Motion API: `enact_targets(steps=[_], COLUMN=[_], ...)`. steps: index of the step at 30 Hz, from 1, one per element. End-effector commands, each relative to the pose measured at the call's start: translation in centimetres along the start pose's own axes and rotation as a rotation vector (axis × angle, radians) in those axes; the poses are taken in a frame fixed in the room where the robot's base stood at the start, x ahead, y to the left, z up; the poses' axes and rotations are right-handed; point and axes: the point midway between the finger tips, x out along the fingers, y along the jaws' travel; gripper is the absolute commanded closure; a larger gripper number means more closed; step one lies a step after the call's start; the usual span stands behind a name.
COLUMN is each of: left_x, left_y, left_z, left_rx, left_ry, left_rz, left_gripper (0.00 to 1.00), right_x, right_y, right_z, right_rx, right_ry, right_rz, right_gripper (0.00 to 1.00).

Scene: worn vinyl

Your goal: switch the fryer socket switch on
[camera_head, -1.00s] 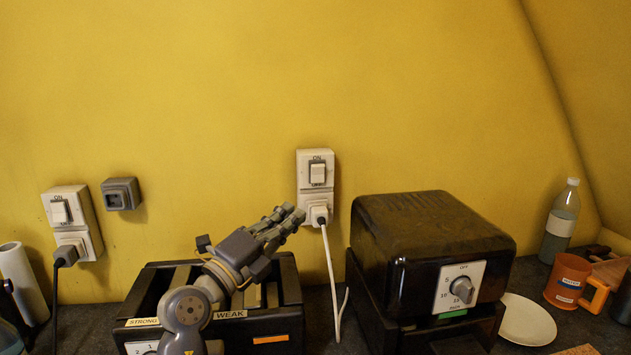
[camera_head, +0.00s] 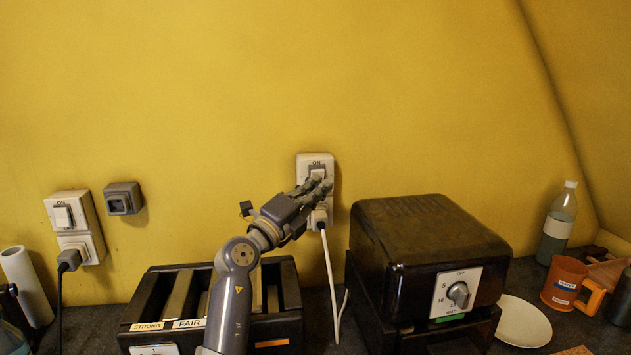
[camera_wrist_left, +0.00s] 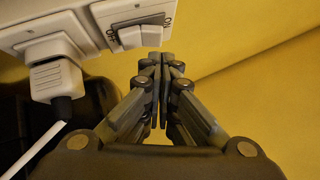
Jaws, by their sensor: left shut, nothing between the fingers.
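The middle wall socket unit (camera_head: 303,178) is white, with a rocker switch (camera_head: 317,173) above a plugged-in white plug (camera_head: 319,217). ON is marked at the rocker's top. My left gripper (camera_head: 322,187) is shut and empty, its fingertips at the rocker's lower part. In the left wrist view the rocker (camera_wrist_left: 142,37) lies between OFF and ON marks, right by the closed fingertips (camera_wrist_left: 158,60); I cannot tell whether they touch or how the rocker is set. The dark boxy appliance with a timer dial (camera_head: 425,225) stands right of the white cord. My right gripper is not in view.
A second socket unit (camera_head: 75,225) with a black plug and a small grey wall box (camera_head: 123,198) are at the left. A black slotted appliance (camera_head: 290,325) sits below my left arm. A bottle (camera_head: 558,225), orange mug (camera_head: 566,284) and plate (camera_head: 522,322) stand right.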

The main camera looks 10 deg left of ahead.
Motion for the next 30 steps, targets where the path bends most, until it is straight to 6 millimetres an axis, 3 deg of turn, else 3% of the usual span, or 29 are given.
enact_targets(steps=[18,25,30], left_x=[1.0,1.8,1.6], left_y=[0.0,-1.0,-0.4], left_z=[1.1,1.9,1.7], left_rx=[-0.001,0.001,0.0], left_ry=[0.0,-0.001,0.0], left_rz=[0.001,0.003,0.0], left_gripper=[1.0,1.0,1.0], right_x=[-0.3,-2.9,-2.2], right_y=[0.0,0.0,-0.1], right_z=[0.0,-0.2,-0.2], right_rx=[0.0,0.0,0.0], right_ry=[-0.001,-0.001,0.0], right_rz=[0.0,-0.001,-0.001], right_gripper=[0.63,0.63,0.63])
